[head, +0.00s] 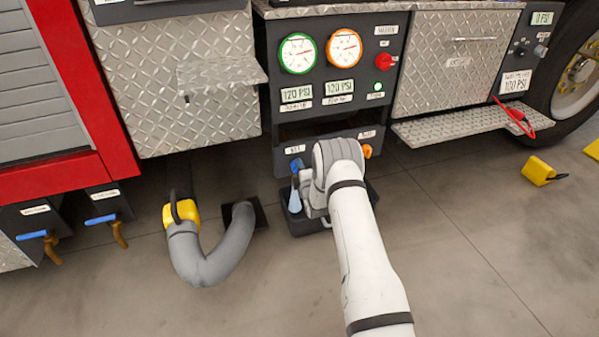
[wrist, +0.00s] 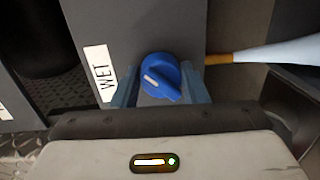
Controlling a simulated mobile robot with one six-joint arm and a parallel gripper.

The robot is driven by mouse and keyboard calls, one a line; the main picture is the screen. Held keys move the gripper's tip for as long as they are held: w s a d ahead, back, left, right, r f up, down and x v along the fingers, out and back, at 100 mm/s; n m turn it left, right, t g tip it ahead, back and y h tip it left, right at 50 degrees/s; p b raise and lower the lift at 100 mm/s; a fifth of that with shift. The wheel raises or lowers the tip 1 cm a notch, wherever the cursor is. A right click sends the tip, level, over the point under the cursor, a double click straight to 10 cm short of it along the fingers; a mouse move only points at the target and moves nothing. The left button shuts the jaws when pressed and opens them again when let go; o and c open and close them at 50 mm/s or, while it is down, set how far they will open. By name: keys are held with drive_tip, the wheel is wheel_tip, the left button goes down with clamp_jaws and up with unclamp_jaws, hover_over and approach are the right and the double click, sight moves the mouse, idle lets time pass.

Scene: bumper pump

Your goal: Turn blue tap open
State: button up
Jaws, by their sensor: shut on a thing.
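The blue tap (wrist: 160,76) is a round knob with a raised grip and a short white mark, on a grey panel beside a label reading WET (wrist: 99,72). It also shows in the head view (head: 296,164), low on the pump panel. My gripper (wrist: 163,86) is shut on the blue tap, with a pale blue finger on each side. In the wrist view the tap's white mark lies slanted. A brown spout (wrist: 218,58) has a pale blue stream (wrist: 280,50) widening away from it. In the head view my arm hides the fingers.
An orange knob (head: 367,151) is right of my wrist. A dark tray (head: 300,225) stands on the floor below the panel. Blue-handled taps (head: 101,219) and a grey hose (head: 205,262) are at left. A diamond-plate step (head: 465,124) juts out at right. The floor in front is mostly clear.

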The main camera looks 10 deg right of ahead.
drive_tip(key=m, duration=0.4)
drive_tip(key=shift+d+f+y+b, duration=0.1)
drive_tip(key=shift+d+y+b, duration=0.1)
drive_tip(key=shift+y+b, duration=0.15)
drive_tip(key=m, duration=0.4)
drive_tip(key=shift+y, duration=0.25)
drive_tip(key=o, duration=1)
drive_tip(key=shift+a, duration=0.1)
drive_tip(key=shift+c, duration=0.2)
drive_tip(key=s+d+p, duration=0.1)
drive_tip(key=s+p, duration=0.2)
drive_tip(key=s, duration=0.4)
drive_tip(key=shift+s+d+r, duration=0.15)
drive_tip(key=shift+s+r, duration=0.1)
drive_tip(key=shift+s, duration=0.05)
